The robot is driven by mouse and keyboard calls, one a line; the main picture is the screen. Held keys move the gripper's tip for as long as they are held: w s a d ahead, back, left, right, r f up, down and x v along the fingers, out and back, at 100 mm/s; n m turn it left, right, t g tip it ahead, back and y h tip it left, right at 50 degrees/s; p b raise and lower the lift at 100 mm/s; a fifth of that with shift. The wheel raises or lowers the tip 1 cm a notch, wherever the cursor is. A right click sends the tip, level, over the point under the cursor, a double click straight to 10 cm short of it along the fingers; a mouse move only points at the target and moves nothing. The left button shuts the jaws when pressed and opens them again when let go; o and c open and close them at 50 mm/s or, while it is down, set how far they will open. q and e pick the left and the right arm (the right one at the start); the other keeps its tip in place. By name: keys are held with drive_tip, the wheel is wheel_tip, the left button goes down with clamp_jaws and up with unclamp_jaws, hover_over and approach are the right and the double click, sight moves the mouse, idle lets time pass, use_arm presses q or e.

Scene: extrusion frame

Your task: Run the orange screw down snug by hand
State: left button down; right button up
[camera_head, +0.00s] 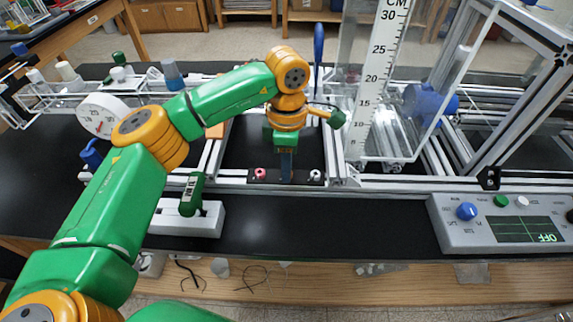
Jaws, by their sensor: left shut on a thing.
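My left gripper (286,168) comes down from above onto a black plate (302,177) at the front rail of the extrusion frame (350,184). Its dark fingers are at the plate's middle, shut on the orange screw, which they hide from this view. How far the screw stands above the plate cannot be seen. A red ringed fastener (260,174) sits on the plate left of the fingers, and a grey one (315,175) sits right of them. My right gripper is not in view.
A white block (207,219) with a green-handled tool (192,192) stands front left. A grey control box (500,222), its display reading OFF, is at the right. A clear upright panel with a centimetre scale (378,75) rises right of my gripper. The black bench front (320,225) is clear.

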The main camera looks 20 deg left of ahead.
use_arm(q)
drive_tip(key=shift+r, duration=0.1)
idle(0.3)
drive_tip(key=c, duration=0.7)
unclamp_jaws()
drive_tip(key=shift+d, duration=0.1)
wheel_tip(320, 180, up, 7)
drive_tip(key=shift+b, duration=0.5)
